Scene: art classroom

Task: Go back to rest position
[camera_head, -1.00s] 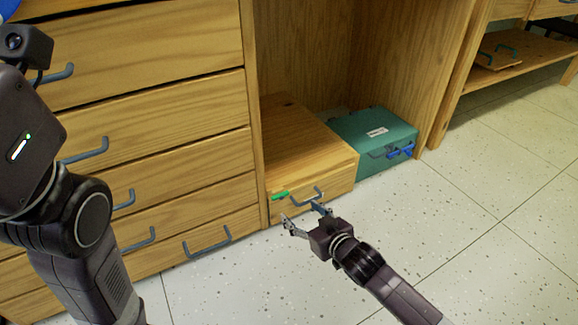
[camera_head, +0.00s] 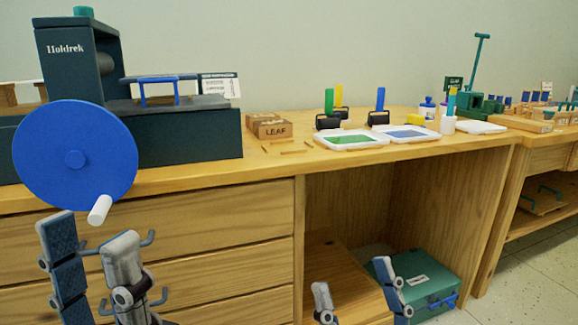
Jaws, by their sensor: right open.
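My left gripper (camera_head: 91,238) shows at the lower left, fingers pointing up, in front of the drawer fronts and below the blue wheel. Its fingers stand apart with nothing visible between them. My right gripper (camera_head: 356,280) shows at the bottom centre, in front of the cubby. Only its fingers are in view, spread apart and empty. Whether either gripper touches the furniture cannot be told.
A wooden desk (camera_head: 270,165) carries a dark press with a blue wheel (camera_head: 75,190) and crank, a LEAF box (camera_head: 269,124), trays and rollers. Floor shows at right.

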